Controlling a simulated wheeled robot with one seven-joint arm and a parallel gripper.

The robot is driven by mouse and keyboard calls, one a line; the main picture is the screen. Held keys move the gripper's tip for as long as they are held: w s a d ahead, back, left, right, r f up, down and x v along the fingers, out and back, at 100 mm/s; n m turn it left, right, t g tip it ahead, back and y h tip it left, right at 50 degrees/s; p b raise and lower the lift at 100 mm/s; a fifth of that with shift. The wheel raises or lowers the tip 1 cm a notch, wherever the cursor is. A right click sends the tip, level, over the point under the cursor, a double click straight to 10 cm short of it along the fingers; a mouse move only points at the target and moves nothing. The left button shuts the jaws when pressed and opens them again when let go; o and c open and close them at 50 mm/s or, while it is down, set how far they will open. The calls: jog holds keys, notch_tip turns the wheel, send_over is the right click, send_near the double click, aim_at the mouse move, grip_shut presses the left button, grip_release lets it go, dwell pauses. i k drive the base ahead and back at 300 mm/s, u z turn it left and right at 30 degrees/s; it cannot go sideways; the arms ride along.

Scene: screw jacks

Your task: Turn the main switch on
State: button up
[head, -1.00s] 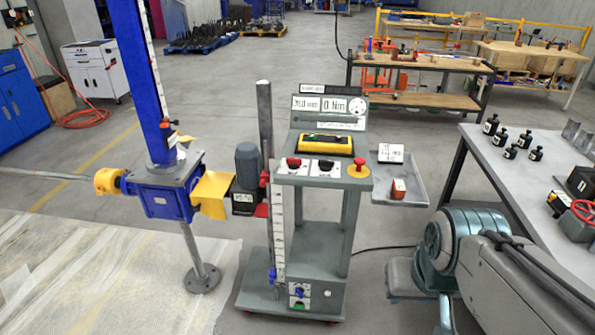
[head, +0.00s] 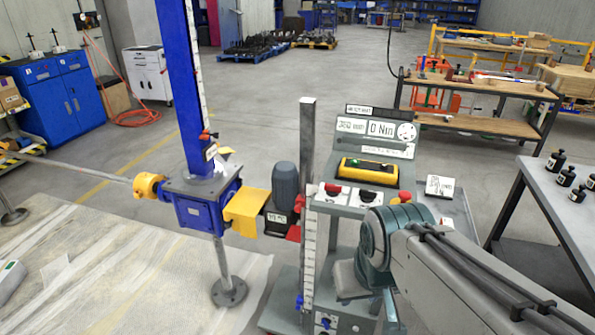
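The grey control cart (head: 340,211) stands right of centre, with a sloped panel on top. On its front ledge are a red knob (head: 333,190) on a white plate, a black knob (head: 368,197) on a white plate and a red button (head: 405,197). I cannot read which control is the main switch. My arm covers the cart's lower right part. My gripper does not show; only arm links are in view.
Left of the cart stands a blue screw jack (head: 194,207) with a grey motor (head: 285,184). A side tray (head: 455,207) and a grey table (head: 560,215) are at right.

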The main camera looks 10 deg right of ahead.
aim_at(332, 190)
jog(key=z, duration=0.1)
jog(key=i, duration=1.1)
jog(key=z, duration=0.6)
